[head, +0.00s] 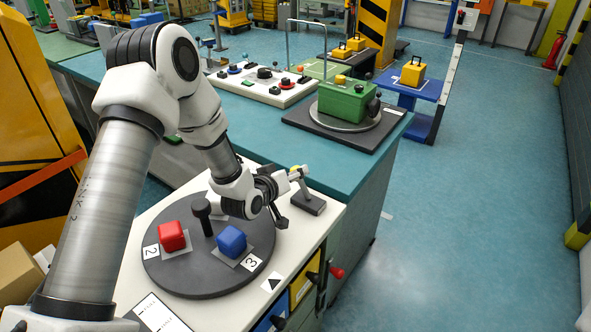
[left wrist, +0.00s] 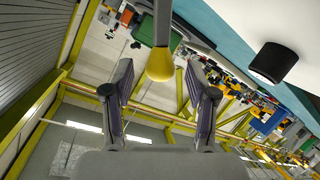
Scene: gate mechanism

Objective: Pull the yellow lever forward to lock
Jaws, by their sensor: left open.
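The yellow lever (left wrist: 160,66) shows in the left wrist view as a yellow rounded end on a grey shaft. It lies between the two spread fingertips of my left gripper (left wrist: 160,75), with a gap on each side. In the head view only a small yellow part of the lever (head: 295,169) shows, beside the gripper, above a dark grey base block (head: 310,203) at the bench's right side. My left gripper (head: 291,196) is open there. The wrist partly hides the lever. My right gripper is in neither view.
A dark round turntable (head: 190,275) with a red block (head: 172,236), a blue block (head: 231,240) and a black upright post (head: 203,215) stands left of the lever. A red-knobbed handle (head: 337,272) sticks out from the bench's right side. Open floor lies to the right.

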